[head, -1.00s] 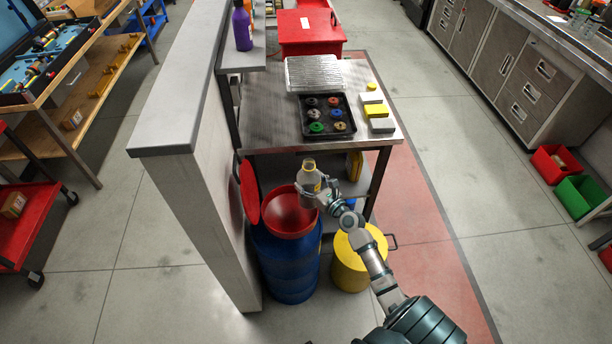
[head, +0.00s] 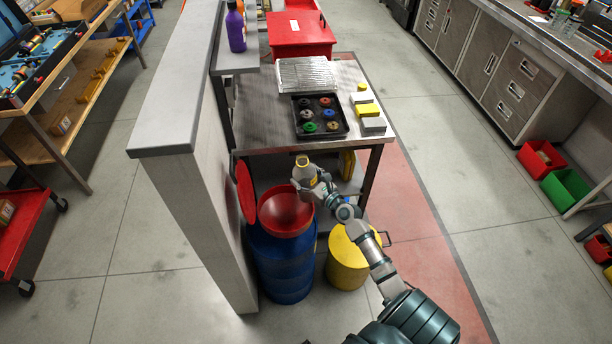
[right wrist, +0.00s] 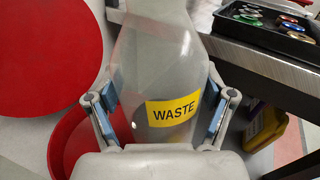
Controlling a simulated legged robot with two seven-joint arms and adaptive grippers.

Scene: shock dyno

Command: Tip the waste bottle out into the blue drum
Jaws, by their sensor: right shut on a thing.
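The waste bottle (head: 306,173) is a translucent grey bottle with a yellow label reading WASTE, which shows in the right wrist view (right wrist: 168,95). My right gripper (head: 318,187) is shut on its body, one finger on each side. The bottle is close to upright, leaning slightly left, with its open mouth up. The blue drum (head: 283,265) stands below and to the left, with a red funnel (head: 286,212) on top and a round red lid (head: 246,191) raised behind it. The bottle is above the funnel's right rim. My left gripper is not in view.
A steel table (head: 262,112) with a black tray (head: 334,127) of coloured parts stands behind the drum. A grey partition wall (head: 190,180) rises left of it. A yellow can (head: 346,262) stands to the right of the drum. Open floor lies at right.

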